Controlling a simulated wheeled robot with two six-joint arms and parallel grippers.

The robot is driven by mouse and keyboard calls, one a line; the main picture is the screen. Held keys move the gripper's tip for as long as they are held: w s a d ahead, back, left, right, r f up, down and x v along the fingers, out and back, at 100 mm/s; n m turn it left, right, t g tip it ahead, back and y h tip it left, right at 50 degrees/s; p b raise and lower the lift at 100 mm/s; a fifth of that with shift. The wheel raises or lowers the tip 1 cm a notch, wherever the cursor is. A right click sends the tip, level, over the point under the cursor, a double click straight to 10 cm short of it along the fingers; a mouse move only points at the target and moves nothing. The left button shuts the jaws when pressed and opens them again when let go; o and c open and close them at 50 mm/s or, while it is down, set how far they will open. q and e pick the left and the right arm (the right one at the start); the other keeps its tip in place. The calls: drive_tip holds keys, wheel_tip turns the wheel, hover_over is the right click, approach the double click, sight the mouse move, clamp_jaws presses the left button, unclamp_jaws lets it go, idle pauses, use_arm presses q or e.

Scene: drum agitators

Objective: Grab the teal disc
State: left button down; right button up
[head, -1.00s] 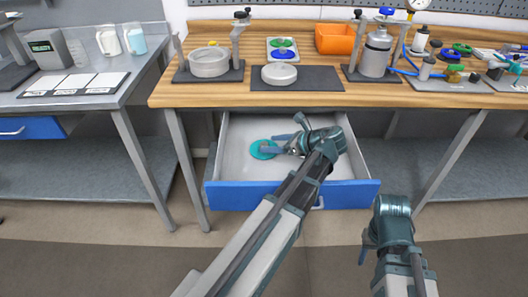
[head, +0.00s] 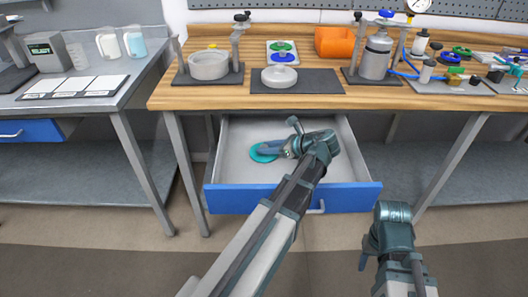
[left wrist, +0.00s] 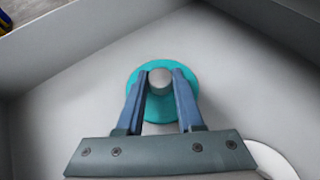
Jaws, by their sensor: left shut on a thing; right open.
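The teal disc (head: 262,153) lies in the open drawer (head: 236,131) under the wooden bench. In the left wrist view the disc (left wrist: 134,86) is flat on the drawer floor, with a round grey knob (left wrist: 160,79) at its middle. My left gripper (head: 268,149) reaches down into the drawer over the disc. In the left wrist view my left gripper (left wrist: 160,84) has its two blue fingers on either side of the knob, shut on it. Part of the disc is hidden by the fingers. My right gripper (head: 364,257) is open and empty in front of the bench.
The drawer has a blue front (head: 240,200) and grey walls. The bench top (head: 210,96) above holds a grey dish (head: 279,76), a dark mat (head: 320,82), an orange bin (head: 334,42) and a metal vessel (head: 376,56). A white round thing (left wrist: 272,160) shows at the lower right in the left wrist view.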

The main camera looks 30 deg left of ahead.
use_arm(q)
drive_tip(key=shift+r, duration=0.1)
wheel_tip(320, 180, up, 10)
drive_tip(key=p, duration=1)
